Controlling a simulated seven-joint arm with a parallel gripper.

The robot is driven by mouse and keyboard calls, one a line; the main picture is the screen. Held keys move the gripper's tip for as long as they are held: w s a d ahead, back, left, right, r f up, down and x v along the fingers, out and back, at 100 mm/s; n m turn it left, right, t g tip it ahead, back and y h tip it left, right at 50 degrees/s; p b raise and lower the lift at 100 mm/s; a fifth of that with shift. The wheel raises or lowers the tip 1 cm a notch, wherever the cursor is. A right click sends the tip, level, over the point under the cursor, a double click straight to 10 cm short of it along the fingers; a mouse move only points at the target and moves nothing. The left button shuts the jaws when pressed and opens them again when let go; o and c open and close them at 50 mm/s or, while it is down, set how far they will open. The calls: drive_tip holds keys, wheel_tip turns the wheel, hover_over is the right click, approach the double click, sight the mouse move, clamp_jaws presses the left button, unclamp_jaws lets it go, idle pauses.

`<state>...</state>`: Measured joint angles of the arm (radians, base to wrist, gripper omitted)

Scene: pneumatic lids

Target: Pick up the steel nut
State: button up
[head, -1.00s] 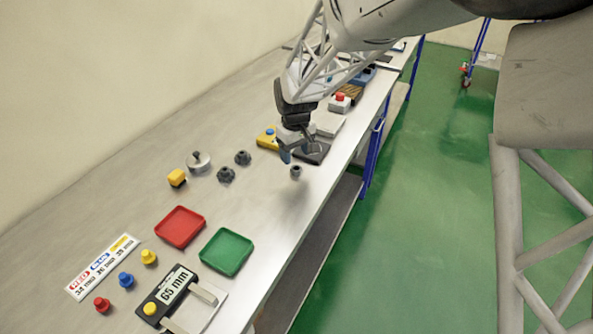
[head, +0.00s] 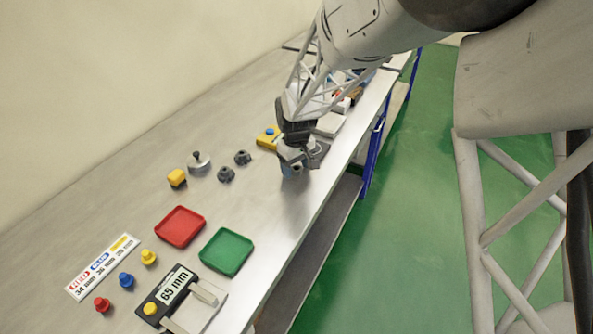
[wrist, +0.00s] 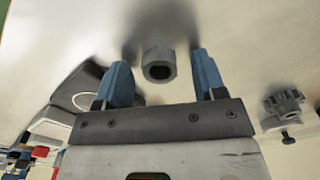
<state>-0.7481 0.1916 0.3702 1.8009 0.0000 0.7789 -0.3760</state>
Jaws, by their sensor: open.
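The steel nut (wrist: 158,63) is a small grey hex nut with a dark hole. In the wrist view it lies on the bench between and just beyond the blue fingers of my gripper (wrist: 162,80). There are gaps on both sides, and no finger visibly touches it. In the head view my gripper (head: 292,168) is low over the bench, with the nut (head: 297,168) partly hidden by it. My gripper is open and empty.
A dark square base (head: 318,152) stands close behind my gripper. A red tray (head: 180,227) and a green tray (head: 226,251) lie nearer. The bench around the nut's near side is clear.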

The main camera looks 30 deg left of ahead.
sight(296, 167)
drive_tip(key=shift+c, duration=0.5)
drive_tip(key=c, duration=0.9)
drive_tip(key=shift+c, duration=0.2)
drive_tip(key=shift+r, duration=0.1)
drive_tip(key=shift+r, duration=0.75)
wheel_tip(296, 167, up, 2)
drive_tip(key=shift+r, duration=0.1)
drive_tip(key=s+d, duration=0.3)
drive_tip(key=s, duration=0.1)
drive_tip(key=s+d, duration=0.4)
drive_tip(key=s+d+r, duration=0.1)
drive_tip(key=s+d, duration=0.2)
drive_tip(key=s, duration=0.1)
drive_tip(key=shift+d, duration=0.3)
drive_tip(key=shift+w, duration=0.1)
